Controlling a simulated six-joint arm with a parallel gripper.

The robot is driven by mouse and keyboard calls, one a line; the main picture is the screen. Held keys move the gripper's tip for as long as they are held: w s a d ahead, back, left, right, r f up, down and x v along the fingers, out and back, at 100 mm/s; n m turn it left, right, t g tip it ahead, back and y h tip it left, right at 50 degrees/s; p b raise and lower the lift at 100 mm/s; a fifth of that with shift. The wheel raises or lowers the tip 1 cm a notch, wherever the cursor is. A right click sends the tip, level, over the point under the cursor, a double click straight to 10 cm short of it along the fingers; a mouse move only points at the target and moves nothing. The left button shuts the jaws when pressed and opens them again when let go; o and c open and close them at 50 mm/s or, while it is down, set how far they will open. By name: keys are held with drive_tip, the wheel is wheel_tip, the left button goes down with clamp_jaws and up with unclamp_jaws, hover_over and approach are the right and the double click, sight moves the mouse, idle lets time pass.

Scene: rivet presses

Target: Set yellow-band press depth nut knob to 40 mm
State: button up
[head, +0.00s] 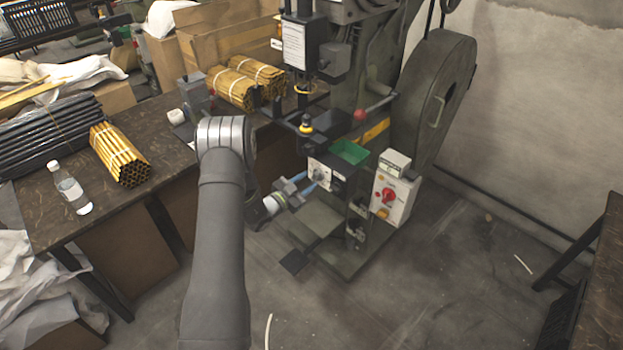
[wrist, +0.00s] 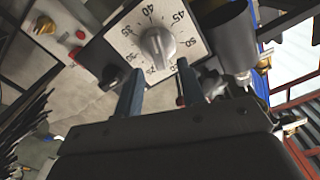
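The press (head: 425,95) with a yellow band (head: 375,132) stands at the centre right in the head view. Its white dial plate (head: 318,170) faces my gripper (head: 306,183). In the wrist view the dial plate (wrist: 125,38) carries numbers including 35, 40, 45 and 50 around a silver depth knob (wrist: 157,45). The knob's ridge runs toward the lower part of the scale; its exact reading is unclear. My gripper (wrist: 159,68) is open, its two blue-grey fingers apart just below the knob, with nothing visible between them. I cannot tell whether either finger touches the plate.
A black knob (wrist: 110,77) sits beside the dial, and a dark cylinder (wrist: 228,38) stands to its right. A workbench (head: 55,205) lies left.

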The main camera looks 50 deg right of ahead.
sight(314, 177)
drive_tip(key=a, duration=1.4)
drive_tip(key=d, duration=1.7)
drive_tip(key=shift+d, duration=0.2)
drive_tip(key=shift+a, duration=0.15)
